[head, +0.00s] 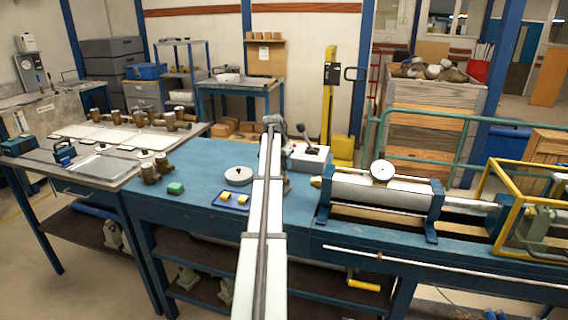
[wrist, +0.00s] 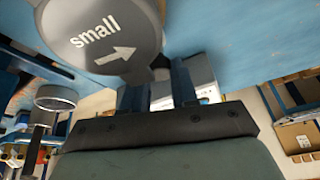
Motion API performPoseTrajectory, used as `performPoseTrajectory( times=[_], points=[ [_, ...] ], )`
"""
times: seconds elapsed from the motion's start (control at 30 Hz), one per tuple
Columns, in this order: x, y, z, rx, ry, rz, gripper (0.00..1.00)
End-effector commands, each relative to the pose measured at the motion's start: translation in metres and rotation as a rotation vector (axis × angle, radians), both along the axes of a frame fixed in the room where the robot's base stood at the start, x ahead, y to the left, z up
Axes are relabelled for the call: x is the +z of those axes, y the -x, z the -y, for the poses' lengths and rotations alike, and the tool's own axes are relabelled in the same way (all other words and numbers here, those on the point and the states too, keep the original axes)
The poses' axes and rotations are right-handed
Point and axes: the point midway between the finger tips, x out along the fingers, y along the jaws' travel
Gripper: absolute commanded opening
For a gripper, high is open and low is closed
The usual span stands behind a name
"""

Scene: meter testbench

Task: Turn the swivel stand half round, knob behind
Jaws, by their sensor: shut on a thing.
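In the wrist view, the swivel stand shows as a grey round disc (wrist: 100,32) lettered "small" with a white arrow. A dark knob (wrist: 160,74) at its edge sits between the fingers of my gripper (wrist: 158,88), which is shut on it. The knob is mostly hidden by the fingers. In the head view, my pale arm reaches over the blue bench and hides the gripper and the knob. A grey round disc (head: 238,175) lies just left of the arm there; I cannot tell whether it is the same disc.
A grey box with a lever (head: 312,158) stands close on the right. Farther right is a cylinder rig (head: 380,198) with a dial gauge (head: 382,170).

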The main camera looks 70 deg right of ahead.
Motion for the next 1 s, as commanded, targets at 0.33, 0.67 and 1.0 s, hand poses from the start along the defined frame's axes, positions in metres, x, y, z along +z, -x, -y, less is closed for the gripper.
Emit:
performPoseTrajectory(
  times=[0.33,0.67,1.0],
  points=[
    [0.000,0.000,0.000,0.000,0.000,0.000,0.00],
    [0.000,-0.010,0.000,0.122,0.000,0.000,0.00],
    [0.000,-0.016,0.001,0.190,0.000,0.001,0.00]
  ],
)
